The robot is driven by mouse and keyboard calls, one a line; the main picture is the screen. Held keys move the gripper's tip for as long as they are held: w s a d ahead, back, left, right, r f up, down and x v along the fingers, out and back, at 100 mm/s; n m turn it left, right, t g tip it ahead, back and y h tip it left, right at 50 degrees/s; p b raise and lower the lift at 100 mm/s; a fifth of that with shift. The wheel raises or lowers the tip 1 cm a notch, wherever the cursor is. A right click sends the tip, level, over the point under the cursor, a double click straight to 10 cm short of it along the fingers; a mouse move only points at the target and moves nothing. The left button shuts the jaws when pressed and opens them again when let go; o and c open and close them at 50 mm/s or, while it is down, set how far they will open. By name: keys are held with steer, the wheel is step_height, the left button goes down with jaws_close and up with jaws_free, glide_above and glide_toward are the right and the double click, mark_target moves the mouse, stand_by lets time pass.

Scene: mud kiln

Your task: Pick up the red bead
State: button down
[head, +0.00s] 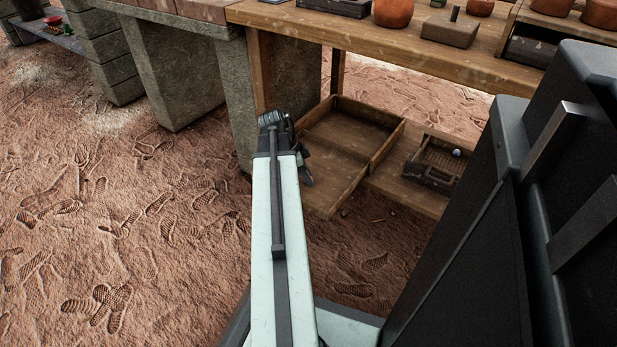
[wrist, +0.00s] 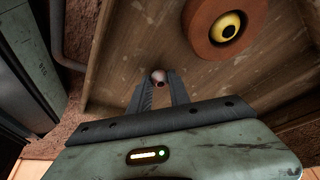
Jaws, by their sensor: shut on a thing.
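In the wrist view a small round bead (wrist: 158,77), pale pinkish with a darker reddish lower side, sits between the tips of my gripper (wrist: 160,84). My gripper is shut on it. Behind the bead is the wooden floor of a shallow tray (wrist: 140,38); I cannot tell whether the bead touches it. In the head view my arm reaches down toward the open wooden tray (head: 350,126) under the bench.
A terracotta round piece with a yellow, dark-centred middle (wrist: 228,27) lies in the tray near my gripper. The wooden bench (head: 440,48) overhangs; a stone block (head: 175,75) stands left.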

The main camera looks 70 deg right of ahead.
step_height(320, 180, up, 10)
steer(key=p, duration=0.9)
steer(key=shift+p, duration=0.35)
